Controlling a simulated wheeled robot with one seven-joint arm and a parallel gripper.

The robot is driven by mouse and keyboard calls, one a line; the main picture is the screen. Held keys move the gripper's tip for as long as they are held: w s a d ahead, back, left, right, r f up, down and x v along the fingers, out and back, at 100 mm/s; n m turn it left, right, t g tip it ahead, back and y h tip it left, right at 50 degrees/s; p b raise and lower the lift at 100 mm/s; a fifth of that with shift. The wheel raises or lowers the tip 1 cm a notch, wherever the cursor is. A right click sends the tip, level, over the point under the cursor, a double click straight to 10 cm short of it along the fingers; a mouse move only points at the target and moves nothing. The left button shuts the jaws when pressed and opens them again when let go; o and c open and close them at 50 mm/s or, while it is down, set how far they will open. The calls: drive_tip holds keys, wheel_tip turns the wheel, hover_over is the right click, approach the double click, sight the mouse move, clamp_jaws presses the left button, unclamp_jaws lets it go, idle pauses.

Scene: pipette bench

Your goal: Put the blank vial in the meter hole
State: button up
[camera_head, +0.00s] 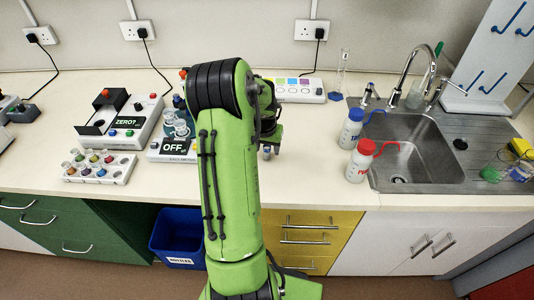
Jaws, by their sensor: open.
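The meter (125,128) is the white box with a dark top section and a screen reading "ZERO?" at the left of the bench. Its hole is too small to make out. A white rack (97,180) in front of it holds several small vials with coloured tops or contents. I cannot tell which vial is the blank one. My gripper (267,153) is mostly hidden behind my green arm; its small tip shows just right of the arm, over the bench. It is open, well to the right of rack and meter, with no vial visible in it.
A device reading "OFF" (172,152) with glass beakers (181,129) stands between the meter and my arm. Blue-capped (351,131) and red-capped (359,163) bottles stand left of the sink (415,150). The bench between my arm and these bottles is clear.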

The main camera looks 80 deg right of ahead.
clamp_jaws()
wheel_tip(320, 180, up, 10)
drive_tip(key=p, duration=0.1)
idle(0.5)
